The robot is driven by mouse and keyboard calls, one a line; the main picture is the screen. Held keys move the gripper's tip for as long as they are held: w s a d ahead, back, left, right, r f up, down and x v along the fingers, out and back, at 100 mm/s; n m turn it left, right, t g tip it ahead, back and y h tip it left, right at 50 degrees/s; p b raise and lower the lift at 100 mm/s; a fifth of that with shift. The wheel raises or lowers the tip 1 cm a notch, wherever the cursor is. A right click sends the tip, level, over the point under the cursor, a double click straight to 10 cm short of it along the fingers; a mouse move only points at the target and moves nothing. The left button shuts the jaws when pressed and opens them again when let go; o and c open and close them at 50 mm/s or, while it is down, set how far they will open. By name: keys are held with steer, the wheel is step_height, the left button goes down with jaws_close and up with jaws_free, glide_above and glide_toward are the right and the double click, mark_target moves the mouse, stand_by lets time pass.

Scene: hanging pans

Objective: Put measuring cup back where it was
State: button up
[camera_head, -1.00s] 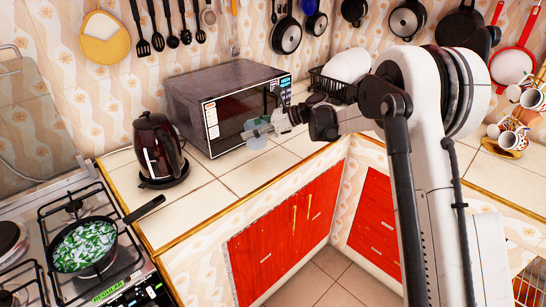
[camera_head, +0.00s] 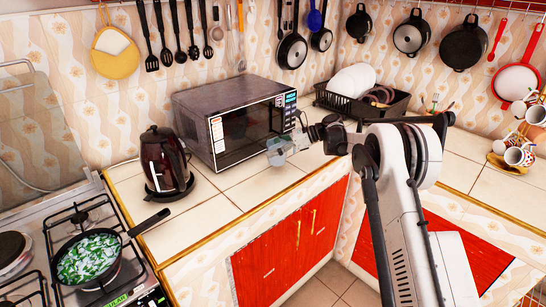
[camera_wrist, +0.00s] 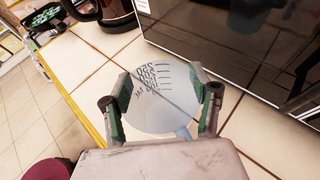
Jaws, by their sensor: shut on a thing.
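The measuring cup (camera_head: 277,151) is clear with a pale blue tint. My gripper (camera_head: 292,143) is shut on it, in front of the microwave's lower right part in the head view. In the wrist view the cup (camera_wrist: 160,98) shows between the two fingers of my gripper (camera_wrist: 162,88), with dark printed volume marks on its side. The counter tiles show through it. I cannot tell how far the cup is above the counter.
The microwave (camera_head: 243,128) stands close behind the cup. A dark kettle (camera_head: 165,160) is to the left, beside the stove with a pan (camera_head: 88,258). A dish rack (camera_head: 360,101) is behind right. Utensils and pans (camera_head: 410,38) hang on the wall. The front counter strip is clear.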

steer(key=shift+d+f, duration=0.1)
steer(key=shift+f, duration=1.95)
steer(key=shift+f, duration=0.1)
steer(key=o, duration=1.4)
steer(key=shift+c, duration=0.2)
